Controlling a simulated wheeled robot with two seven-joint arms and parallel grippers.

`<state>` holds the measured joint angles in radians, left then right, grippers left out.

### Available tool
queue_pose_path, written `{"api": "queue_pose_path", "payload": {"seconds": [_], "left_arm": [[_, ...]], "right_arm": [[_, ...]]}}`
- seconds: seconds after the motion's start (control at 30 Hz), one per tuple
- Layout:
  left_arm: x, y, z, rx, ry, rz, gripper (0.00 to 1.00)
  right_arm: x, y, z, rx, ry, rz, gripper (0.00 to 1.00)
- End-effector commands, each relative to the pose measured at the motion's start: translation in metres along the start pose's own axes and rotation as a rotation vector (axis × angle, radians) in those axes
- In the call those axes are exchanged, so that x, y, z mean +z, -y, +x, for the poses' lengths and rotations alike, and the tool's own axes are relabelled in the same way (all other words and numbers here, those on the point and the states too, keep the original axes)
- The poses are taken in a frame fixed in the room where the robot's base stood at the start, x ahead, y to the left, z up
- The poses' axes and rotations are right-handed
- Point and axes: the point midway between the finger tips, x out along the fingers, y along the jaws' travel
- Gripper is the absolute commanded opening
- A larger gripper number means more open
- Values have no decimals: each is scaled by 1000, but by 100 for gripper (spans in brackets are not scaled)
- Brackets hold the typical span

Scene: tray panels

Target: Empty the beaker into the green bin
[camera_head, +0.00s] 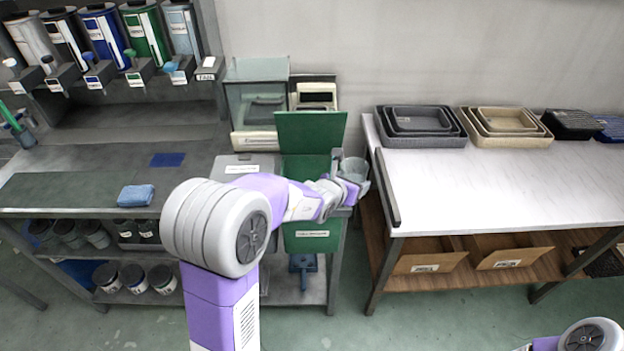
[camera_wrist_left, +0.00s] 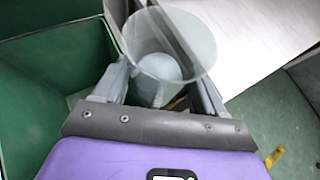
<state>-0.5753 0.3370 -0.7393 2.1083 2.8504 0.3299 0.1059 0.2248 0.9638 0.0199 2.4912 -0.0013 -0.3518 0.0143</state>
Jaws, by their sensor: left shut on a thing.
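The green bin (camera_head: 312,229) stands at the right end of the left bench, with its lid (camera_head: 311,132) raised open behind it. My left gripper (camera_head: 349,182) is at the bin's right side and is shut on the beaker (camera_head: 355,168). In the left wrist view the clear beaker (camera_wrist_left: 168,45) sits between the fingers (camera_wrist_left: 160,85), with something pale and rounded at its bottom. The open green bin (camera_wrist_left: 35,100) shows to the left of the beaker there. I cannot tell exactly how far the beaker is tilted. My right gripper is out of view.
A balance with a glass case (camera_head: 257,100) stands behind the bin. A grey-lidded bin (camera_head: 243,166) is to its left. A white-topped table (camera_head: 480,185) with nested trays (camera_head: 420,125) stands to the right. A blue cloth (camera_head: 136,195) lies on the left bench.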

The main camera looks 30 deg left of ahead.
Motion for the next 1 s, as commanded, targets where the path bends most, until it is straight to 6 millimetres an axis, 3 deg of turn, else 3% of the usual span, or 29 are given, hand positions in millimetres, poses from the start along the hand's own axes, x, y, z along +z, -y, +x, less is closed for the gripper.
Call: {"api": "queue_pose_path", "payload": {"seconds": [0.23,0.4,1.0], "left_arm": [[-3,-9,0,-35,17,-79,38],[4,-9,-4,-52,6,-111,38],[0,-21,-3,-136,20,-268,38]], "right_arm": [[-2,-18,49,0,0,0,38],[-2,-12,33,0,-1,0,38],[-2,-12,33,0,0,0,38]]}}
